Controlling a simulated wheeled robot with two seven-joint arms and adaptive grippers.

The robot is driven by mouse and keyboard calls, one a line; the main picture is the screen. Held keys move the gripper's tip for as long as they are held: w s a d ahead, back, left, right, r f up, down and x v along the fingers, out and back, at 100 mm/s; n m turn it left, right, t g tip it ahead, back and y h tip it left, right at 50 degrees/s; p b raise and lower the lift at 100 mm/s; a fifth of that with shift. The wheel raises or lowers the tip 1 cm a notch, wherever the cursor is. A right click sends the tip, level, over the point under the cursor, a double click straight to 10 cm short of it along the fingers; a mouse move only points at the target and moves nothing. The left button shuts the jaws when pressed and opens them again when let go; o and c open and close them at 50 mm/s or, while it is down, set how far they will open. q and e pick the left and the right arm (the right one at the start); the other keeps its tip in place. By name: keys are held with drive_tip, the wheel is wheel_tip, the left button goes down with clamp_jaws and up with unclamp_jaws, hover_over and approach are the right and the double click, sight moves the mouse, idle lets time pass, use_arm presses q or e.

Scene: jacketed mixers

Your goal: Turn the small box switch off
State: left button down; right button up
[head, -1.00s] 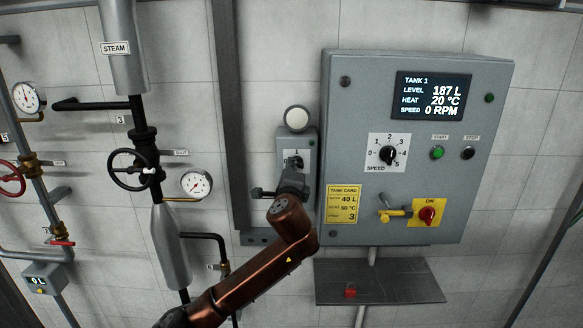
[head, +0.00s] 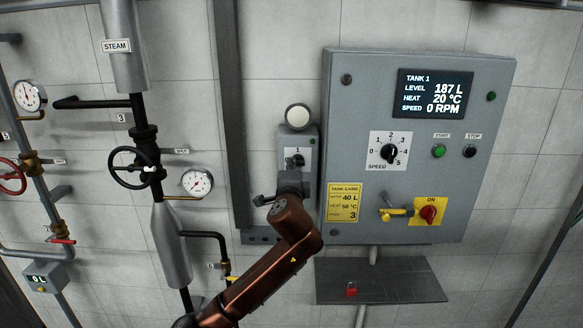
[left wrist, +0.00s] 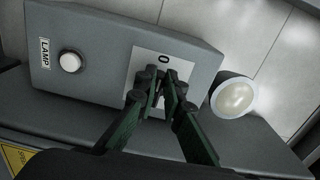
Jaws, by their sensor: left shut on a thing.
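The small grey switch box (head: 309,142) is on the wall left of the big control panel. It also shows in the left wrist view (left wrist: 100,88), with a white plate marked 0 near my fingers. The head view shows a 1 on that plate. My left gripper (head: 295,163) is at the plate, and in the left wrist view its dark green fingers (left wrist: 160,95) are closed on the switch knob. The fingers hide most of the knob, so I cannot tell its exact angle. My right gripper is not in view.
A round pale lamp (head: 297,117) sits at the box's top. The large panel (head: 350,120) stands close on the right, with a speed dial (head: 389,152) and red switch (head: 428,214). A dark post (head: 229,120) and steam pipes are left. A shelf (head: 385,285) lies below.

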use_arm(q)
drive_tip(key=c, duration=2)
unclamp_jaws()
drive_tip(key=shift+c, duration=0.2)
drive_tip(key=s, duration=1.2)
drive_tip(key=shift+f, duration=0.1)
